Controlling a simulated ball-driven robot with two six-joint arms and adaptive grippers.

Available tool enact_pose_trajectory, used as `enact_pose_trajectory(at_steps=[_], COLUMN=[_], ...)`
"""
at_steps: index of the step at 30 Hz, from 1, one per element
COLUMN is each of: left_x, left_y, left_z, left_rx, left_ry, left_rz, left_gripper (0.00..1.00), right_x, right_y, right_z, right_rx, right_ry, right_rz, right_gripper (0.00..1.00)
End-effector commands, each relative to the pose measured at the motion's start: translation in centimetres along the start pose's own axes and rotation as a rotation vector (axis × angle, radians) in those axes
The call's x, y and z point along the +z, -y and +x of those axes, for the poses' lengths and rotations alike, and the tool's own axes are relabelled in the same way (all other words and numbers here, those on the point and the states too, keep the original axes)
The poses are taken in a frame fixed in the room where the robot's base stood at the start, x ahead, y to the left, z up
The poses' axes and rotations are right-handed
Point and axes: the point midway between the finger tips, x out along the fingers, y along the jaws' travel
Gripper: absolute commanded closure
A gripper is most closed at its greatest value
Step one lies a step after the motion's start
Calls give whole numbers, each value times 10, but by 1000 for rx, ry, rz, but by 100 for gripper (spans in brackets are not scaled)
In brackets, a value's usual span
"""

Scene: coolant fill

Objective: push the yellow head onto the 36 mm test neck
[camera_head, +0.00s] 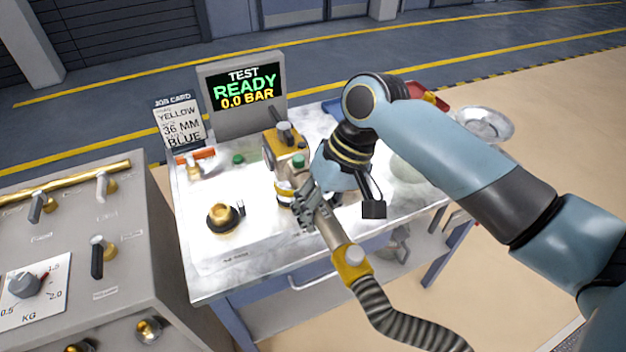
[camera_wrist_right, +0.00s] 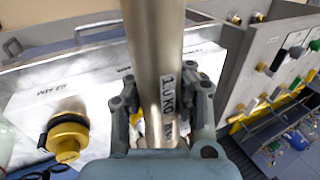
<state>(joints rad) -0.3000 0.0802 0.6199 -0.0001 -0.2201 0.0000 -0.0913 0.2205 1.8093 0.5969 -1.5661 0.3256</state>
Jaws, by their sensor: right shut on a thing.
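My right gripper (camera_head: 308,207) is shut on a grey metal tube, which fills the middle of the right wrist view (camera_wrist_right: 157,60) and carries a "1.0 KG" label. In the head view the tube has a yellow collar (camera_head: 352,263) at its hose end. Its far end, with a yellow-and-white band (camera_head: 286,190), lies close to a yellow block; I cannot tell whether they touch. A gold-topped neck with a black ring (camera_head: 223,217) stands to the left, apart from the gripper; it also shows in the right wrist view (camera_wrist_right: 67,138). My left gripper is not in view.
Behind stand a "READY 0.0 BAR" display (camera_head: 243,88) and a job card (camera_head: 180,122). A grey panel with valves (camera_head: 75,240) stands at left. A metal bowl (camera_head: 484,125) is at right.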

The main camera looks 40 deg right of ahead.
Motion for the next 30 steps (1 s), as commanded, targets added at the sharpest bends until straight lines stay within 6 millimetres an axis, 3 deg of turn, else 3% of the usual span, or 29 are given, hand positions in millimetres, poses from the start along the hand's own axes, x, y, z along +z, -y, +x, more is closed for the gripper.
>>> enact_pose_trajectory(at_steps=[10, 12, 19, 30], left_x=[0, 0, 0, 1], left_y=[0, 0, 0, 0], left_z=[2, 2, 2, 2], left_rx=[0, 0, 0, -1], left_ry=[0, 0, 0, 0], left_rz=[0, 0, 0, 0], left_gripper=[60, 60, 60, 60], right_x=[1, 1, 0, 1], right_y=[-3, -3, -3, -4], right_z=[7, 7, 7, 1], right_rx=[0, 0, 0, 2], right_ry=[1, 1, 1, 2], right_rz=[0, 0, 0, 1], right_gripper=[100, 86, 56, 55])
